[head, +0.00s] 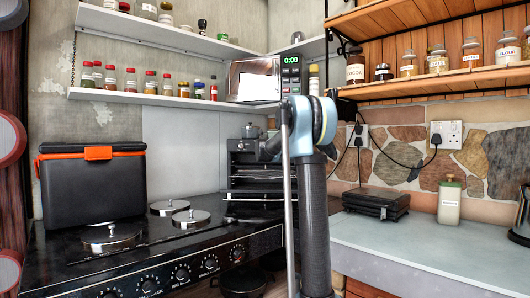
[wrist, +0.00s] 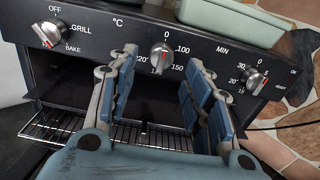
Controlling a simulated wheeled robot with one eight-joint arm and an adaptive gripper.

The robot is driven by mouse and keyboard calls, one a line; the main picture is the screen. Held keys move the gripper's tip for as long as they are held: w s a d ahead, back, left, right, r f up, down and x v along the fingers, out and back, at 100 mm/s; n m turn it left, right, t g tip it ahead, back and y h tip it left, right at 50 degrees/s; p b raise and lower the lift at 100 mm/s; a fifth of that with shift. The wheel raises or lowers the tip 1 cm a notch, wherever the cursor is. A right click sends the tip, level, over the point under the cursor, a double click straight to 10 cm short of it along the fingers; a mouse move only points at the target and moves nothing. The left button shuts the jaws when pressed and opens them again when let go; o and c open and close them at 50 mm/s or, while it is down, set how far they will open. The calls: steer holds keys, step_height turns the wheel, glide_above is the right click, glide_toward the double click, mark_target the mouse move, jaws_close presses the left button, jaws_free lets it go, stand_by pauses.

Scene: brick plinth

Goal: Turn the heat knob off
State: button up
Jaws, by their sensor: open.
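In the wrist view, a black oven panel holds three silver knobs. The middle knob (wrist: 162,58), under the °C mark, has a 0 at its top and numbers up to 200-odd around it; a red mark shows at its lower side. My gripper (wrist: 164,68) is open, with one blue-padded finger on each side of the middle knob; I cannot tell if either touches it. The left knob (wrist: 48,35) is marked OFF, GRILL and BAKE. The right knob (wrist: 254,82) is under MIN.
A pale green dish (wrist: 232,20) sits above the panel. A wire rack (wrist: 90,130) shows below it. In the head view, a black cooler (head: 92,185) stands on the black stove (head: 200,245). A grill press (head: 376,204) and a canister (head: 449,201) stand on the grey counter (head: 420,250).

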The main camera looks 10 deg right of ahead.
steer(key=s+a, duration=0.1)
steer(key=s, duration=0.7)
steer(key=shift+a, duration=0.2)
steer(key=shift+s, duration=0.1)
steer(key=s+d+f+m+g+h, duration=0.1)
steer(key=s+d+f+m+g, duration=0.25)
steer(key=s+f+m, duration=0.5)
steer(key=s+d+f+m+g+h, duration=0.25)
steer(key=s+d+m, duration=0.25)
steer(key=s, duration=0.6)
steer(key=s+d+f+m+g+h, duration=0.15)
steer(key=s+d+f+m, duration=0.25)
steer(key=s+f+m, duration=0.4)
steer(key=s+a+f+m+g+y, duration=0.2)
steer(key=s+a+f+m, duration=0.1)
steer(key=s+f, duration=0.5)
steer(key=s+a+f+m+g+y, duration=0.3)
steer(key=s+f+m, duration=0.2)
steer(key=s+f, duration=0.4)
steer(key=s+a+f+m+g+y, duration=0.2)
steer(key=s+f, duration=0.7)
steer(key=s, duration=0.7)
steer(key=a+m+g, duration=0.1)
steer(key=a+m, duration=0.1)
steer(key=shift+m+y, duration=0.35)
steer(key=shift+y, duration=0.05)
